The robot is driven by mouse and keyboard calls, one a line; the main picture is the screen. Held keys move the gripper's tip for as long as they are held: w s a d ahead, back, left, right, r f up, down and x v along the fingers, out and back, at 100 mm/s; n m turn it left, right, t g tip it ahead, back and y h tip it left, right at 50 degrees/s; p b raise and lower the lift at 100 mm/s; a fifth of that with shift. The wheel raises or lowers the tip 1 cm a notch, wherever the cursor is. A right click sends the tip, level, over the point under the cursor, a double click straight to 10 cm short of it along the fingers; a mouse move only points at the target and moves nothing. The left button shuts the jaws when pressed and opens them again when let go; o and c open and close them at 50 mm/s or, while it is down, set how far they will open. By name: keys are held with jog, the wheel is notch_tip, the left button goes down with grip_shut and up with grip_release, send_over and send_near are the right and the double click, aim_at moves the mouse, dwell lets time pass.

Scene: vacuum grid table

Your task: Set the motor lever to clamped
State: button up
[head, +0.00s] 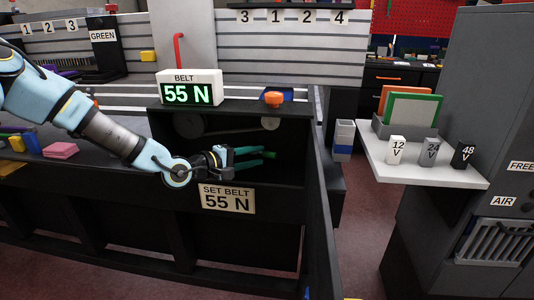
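My gripper (246,157) reaches from the left into the open dark belt cabinet (311,130), just above the SET BELT 55 N label (227,199). Green, finger-like parts show at and just beyond its end. They overlap in this view, so I cannot tell which belong to the gripper and which to a lever. A small green piece (270,155) shows at their right end, possibly the motor lever's handle. Whether the gripper touches it, and how the lever is set, cannot be made out. The BELT display (188,93) above reads 55 N.
An orange knob (273,99) sits on the cabinet top. The cabinet's open door (322,220) stands to the right. A white shelf (425,168) with 12 V, 24 V and 48 V blocks is farther right. A red bent handle (178,50) rises behind the display.

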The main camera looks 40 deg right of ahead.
aim_at(264, 155)
jog(key=shift+x, duration=2.2)
grip_shut()
